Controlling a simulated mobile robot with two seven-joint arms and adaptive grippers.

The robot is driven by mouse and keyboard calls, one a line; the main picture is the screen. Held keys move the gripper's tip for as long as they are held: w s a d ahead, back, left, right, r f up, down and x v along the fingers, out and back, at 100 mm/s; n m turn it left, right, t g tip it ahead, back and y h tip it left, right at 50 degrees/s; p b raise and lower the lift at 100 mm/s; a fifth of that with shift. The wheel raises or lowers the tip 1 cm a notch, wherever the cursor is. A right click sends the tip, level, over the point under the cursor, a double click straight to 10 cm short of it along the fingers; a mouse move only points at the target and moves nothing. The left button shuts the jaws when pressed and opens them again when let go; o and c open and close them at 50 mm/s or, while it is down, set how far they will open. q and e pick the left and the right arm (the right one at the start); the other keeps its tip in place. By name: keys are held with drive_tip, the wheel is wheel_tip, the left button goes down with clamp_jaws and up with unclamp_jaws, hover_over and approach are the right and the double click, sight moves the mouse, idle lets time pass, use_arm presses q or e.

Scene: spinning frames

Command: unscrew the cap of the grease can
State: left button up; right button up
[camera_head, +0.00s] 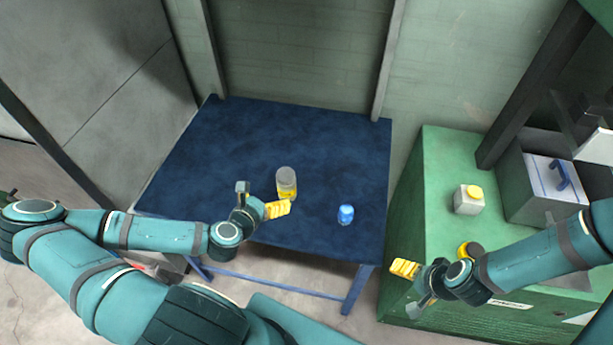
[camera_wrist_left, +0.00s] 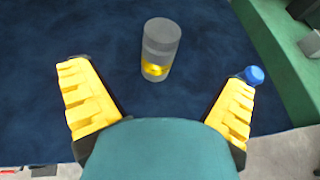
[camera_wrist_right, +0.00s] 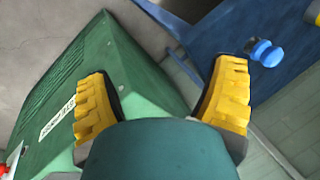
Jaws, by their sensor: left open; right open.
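The grease can (camera_head: 286,183) appears to be the upright cylinder with a grey top and a yellow lower part, standing on the blue table. In the left wrist view the can (camera_wrist_left: 160,50) stands ahead of the fingers, between their lines and apart from both. My left gripper (camera_head: 272,209) is open and empty, at the near side of the can; its fingers also show in the left wrist view (camera_wrist_left: 153,100).
A small blue object (camera_head: 346,214) stands right of the can on the blue table (camera_head: 215,140). The green bench (camera_head: 435,165) at right holds a pale container with a yellow cap (camera_head: 468,198) and a grey box (camera_head: 520,205). The table's far half is clear.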

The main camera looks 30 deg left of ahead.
sight(281, 181)
use_arm(q)
drive_tip(key=b+x, duration=0.4)
drive_tip(key=b, duration=0.3)
drive_tip(key=b+x, duration=0.4)
drive_tip(key=b, duration=0.3)
drive_tip(key=shift+s+f, duration=0.15)
drive_tip(key=shift+f, duration=0.05)
drive_tip(key=shift+w+d+b, duration=0.1)
drive_tip(key=shift+w+b, duration=0.25)
drive_tip(key=shift+b, duration=0.55)
use_arm(e)
drive_tip(key=s+f, duration=0.3)
drive_tip(key=f, duration=1.3)
drive_tip(key=shift+n, duration=0.4)
use_arm(q)
drive_tip(key=b+x, duration=0.1)
drive_tip(key=x, duration=0.3)
drive_tip(key=shift+d+f+b, duration=0.15)
drive_tip(key=shift+d+b, duration=0.05)
drive_tip(key=shift+b, duration=0.15)
drive_tip(key=shift+w+f, duration=0.15)
drive_tip(key=shift+w, duration=0.3)
use_arm(e)
drive_tip(key=shift+w+f, duration=0.2)
drive_tip(key=shift+f, duration=0.7)
use_arm(q)
drive_tip(key=c, duration=1.5)
